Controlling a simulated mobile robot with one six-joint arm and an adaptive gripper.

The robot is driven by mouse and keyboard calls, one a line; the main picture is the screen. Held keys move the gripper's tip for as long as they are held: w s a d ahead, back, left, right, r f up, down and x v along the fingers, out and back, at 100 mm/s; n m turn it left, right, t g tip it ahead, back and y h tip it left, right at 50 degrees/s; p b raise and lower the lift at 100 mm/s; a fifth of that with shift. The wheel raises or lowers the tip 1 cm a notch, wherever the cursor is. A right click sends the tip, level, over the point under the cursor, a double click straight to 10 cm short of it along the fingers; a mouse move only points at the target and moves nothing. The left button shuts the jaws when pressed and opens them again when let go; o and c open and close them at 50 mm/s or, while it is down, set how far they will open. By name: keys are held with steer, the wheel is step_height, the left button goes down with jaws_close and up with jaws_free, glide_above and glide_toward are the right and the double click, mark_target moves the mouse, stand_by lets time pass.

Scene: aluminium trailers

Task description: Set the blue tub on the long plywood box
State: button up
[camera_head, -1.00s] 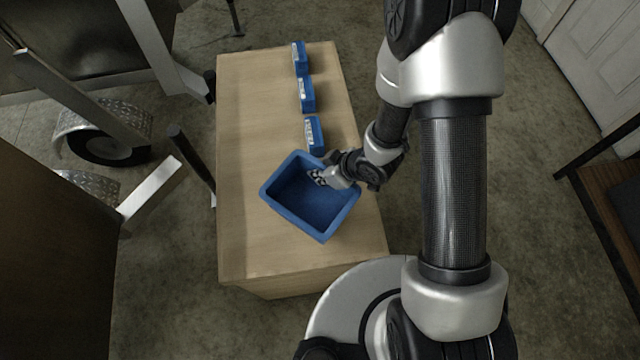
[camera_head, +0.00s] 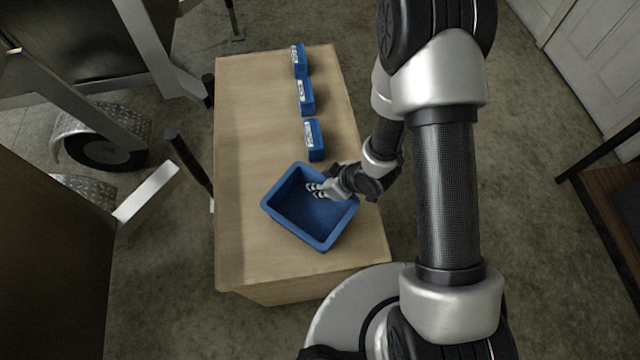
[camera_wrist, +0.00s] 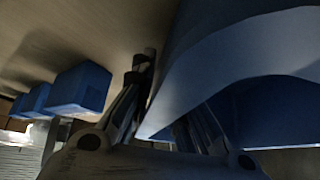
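The blue tub (camera_head: 288,226) is over the near half of the long plywood box (camera_head: 240,235), upright and turned at an angle. It appears to rest on the top, though its underside is hidden. My gripper (camera_head: 317,190) is at the tub's right rim, with its striped finger parts showing against the tub's interior. In the wrist view, the tub's wall (camera_wrist: 235,60) fills the right side, close to my gripper (camera_wrist: 160,95). The fingers look parted, and one is partly hidden behind the tub. The tub's interior looks empty apart from the fingers.
Three small blue labelled boxes (camera_head: 315,140) stand in a row on the plywood box beyond the tub. Trailer frames and a wheel (camera_head: 95,150) are at left. A brown bench (camera_head: 610,200) is at right. Bare plywood lies left of the tub.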

steer(key=shift+o, duration=0.8)
